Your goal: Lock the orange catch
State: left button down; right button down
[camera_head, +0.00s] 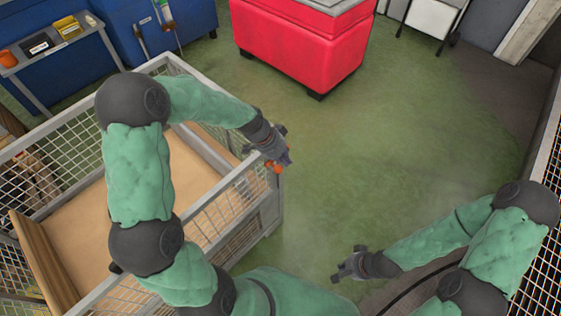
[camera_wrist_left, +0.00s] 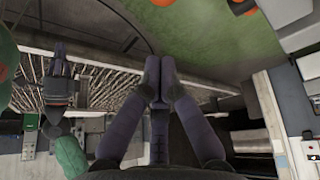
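The orange catch (camera_head: 273,167) shows as a small orange piece at the near right top corner of a wire mesh cage, partly hidden by my left gripper. My left gripper (camera_head: 284,154) is right over it in the head view; whether they touch I cannot tell. In the left wrist view the two fingers of this gripper (camera_wrist_left: 160,68) come together at the tips, with nothing seen between them. My right gripper (camera_head: 343,264) is low at the bottom middle, empty, its fingers spread apart. It also shows in the left wrist view (camera_wrist_left: 59,62).
The mesh cage (camera_head: 240,185) surrounds a wooden panel (camera_head: 80,215) on the left. A red box (camera_head: 300,45) stands at the back. A blue cabinet (camera_head: 125,45) and a small shelf (camera_head: 45,60) are back left. Green floor in the middle is clear.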

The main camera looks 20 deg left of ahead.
pick_arm(q)
jog(key=s+a+f, duration=0.2)
jog(key=s+a, duration=0.4)
jog(key=s, duration=0.1)
jog(key=shift+s+f+b, duration=0.25)
jog(key=shift+s+b, duration=0.05)
jog(key=shift+s, duration=0.1)
